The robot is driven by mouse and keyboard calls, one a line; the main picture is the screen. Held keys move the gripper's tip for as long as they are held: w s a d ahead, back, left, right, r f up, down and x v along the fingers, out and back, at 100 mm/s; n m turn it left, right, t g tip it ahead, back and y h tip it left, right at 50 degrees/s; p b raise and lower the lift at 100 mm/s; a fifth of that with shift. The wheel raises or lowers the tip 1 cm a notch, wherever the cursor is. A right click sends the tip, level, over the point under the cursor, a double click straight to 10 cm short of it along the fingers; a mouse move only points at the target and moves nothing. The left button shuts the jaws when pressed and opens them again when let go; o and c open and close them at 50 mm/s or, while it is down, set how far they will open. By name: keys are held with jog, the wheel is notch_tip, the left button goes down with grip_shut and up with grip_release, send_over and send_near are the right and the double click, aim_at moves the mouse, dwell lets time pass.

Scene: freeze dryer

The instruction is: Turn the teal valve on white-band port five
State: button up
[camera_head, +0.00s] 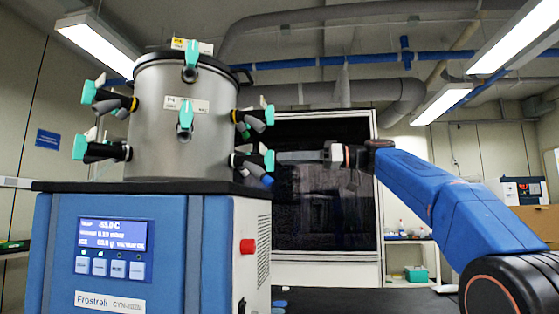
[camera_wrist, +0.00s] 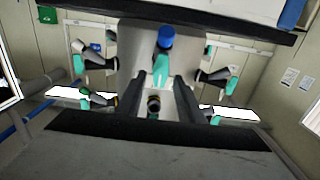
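The freeze dryer's steel drum (camera_head: 150,130) carries several black ports with teal valve handles. The lower right valve (camera_head: 270,160) has a blue-ended tube hanging below it. My gripper (camera_head: 281,157) reaches in from the right, its tips close to this valve. In the wrist view, which looks upside down, my gripper (camera_wrist: 160,92) has its two dark fingers apart, with a teal handle (camera_wrist: 160,70) between them in the picture. No contact with the handle is clear. The blue end (camera_wrist: 165,38) shows above the handle. Port numbers and a white band cannot be made out on this port.
Other teal valves sit close by: upper right (camera_head: 268,114), front (camera_head: 185,118), top (camera_head: 190,55), and left (camera_head: 80,147). The blue cabinet (camera_head: 170,225) with its display stands below the drum. A dark glass-fronted enclosure (camera_head: 320,230) stands behind my gripper.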

jog(key=s+d, duration=0.2)
jog(key=d, duration=1.1)
jog(key=shift+s+d, duration=0.25)
jog(key=shift+s, duration=0.1)
